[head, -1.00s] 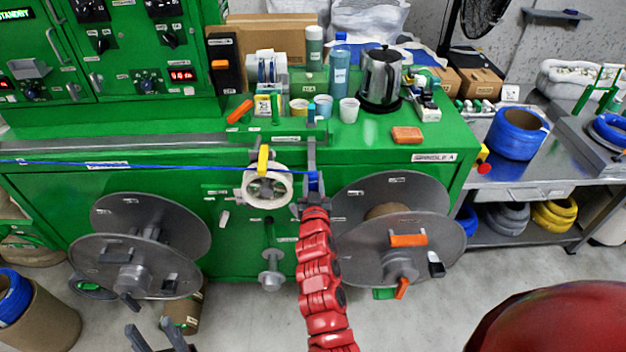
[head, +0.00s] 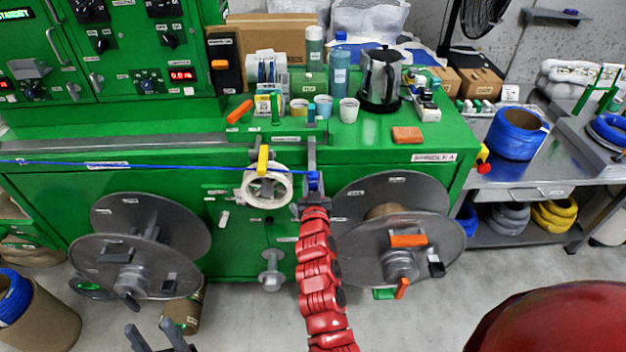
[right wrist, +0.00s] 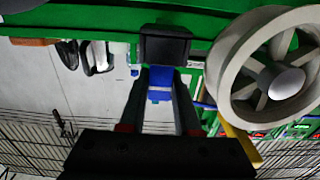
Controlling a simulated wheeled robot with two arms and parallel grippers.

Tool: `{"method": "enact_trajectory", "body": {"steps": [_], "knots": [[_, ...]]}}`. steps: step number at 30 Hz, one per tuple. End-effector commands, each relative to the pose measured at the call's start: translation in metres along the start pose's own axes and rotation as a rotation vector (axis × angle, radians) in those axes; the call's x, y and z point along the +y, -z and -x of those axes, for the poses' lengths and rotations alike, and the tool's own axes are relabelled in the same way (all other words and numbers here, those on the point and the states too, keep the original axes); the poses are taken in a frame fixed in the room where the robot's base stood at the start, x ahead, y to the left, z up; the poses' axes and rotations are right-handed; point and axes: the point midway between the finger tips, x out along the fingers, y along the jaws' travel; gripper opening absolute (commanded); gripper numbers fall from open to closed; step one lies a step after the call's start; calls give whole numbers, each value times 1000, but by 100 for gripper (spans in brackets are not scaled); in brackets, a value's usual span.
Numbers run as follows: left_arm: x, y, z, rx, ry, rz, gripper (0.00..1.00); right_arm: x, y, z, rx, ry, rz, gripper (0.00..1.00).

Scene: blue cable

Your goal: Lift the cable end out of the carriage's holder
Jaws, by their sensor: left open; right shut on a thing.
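The blue cable (head: 120,164) runs taut from the left edge, past the white pulley wheel (head: 247,187), to its blue end (head: 313,180) at the grey upright holder (head: 311,152) on the front of the green machine. My right gripper (head: 314,193) is shut on the blue end, just below the holder. In the right wrist view a blue piece (right wrist: 160,78) sits between the fingers, under a dark block (right wrist: 165,45). I cannot tell whether the end is still seated in the holder. My left gripper (head: 155,336) is open and empty at the bottom left.
Two large grey reels flank the pulley, the left reel (head: 130,225) and the right reel (head: 380,205). A yellow piece (head: 263,160) stands at the pulley. Cups, bottles and a steel kettle (head: 381,78) stand on the machine top. Floor shows in front.

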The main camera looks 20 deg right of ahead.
Motion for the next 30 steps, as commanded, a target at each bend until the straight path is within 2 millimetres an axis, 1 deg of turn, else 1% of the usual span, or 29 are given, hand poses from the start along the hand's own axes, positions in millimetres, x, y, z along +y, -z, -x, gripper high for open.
{"method": "enact_trajectory", "body": {"steps": [11,30], "knots": [[0,0,0,0,0,0,50,0,0,0,-1,0,0,0],[0,1,-6,0,0,0,50,0,10,0,3,0,0,0]]}}
